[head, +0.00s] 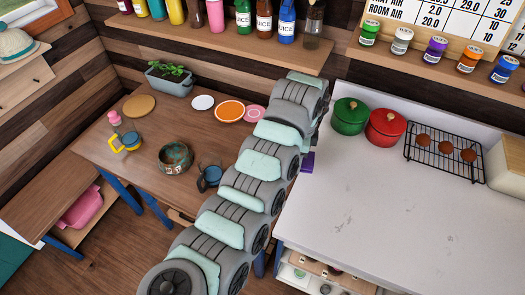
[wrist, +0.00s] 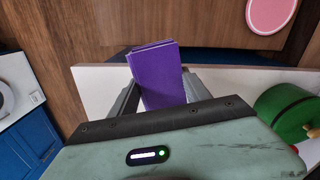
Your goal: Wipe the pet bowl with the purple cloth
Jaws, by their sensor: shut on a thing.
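The pet bowl (head: 175,157), round with mottled teal and rust-brown sides, sits upright on the wooden table (head: 110,155) in the head view. My gripper (wrist: 158,88) is shut on the folded purple cloth (wrist: 157,70) in the wrist view. A small purple part of the cloth also shows beside my arm in the head view (head: 308,162), near the counter's left edge. The cloth is to the right of the bowl and apart from it. My arm hides most of the gripper in the head view. The bowl does not show in the wrist view.
A dark blue mug (head: 209,178) stands just right of the bowl, and a yellow-handled cup (head: 130,141) stands to its left. A planter (head: 170,80) and several round coasters lie behind. Green (head: 349,116) and red (head: 385,127) pots stand on the white counter (head: 390,215).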

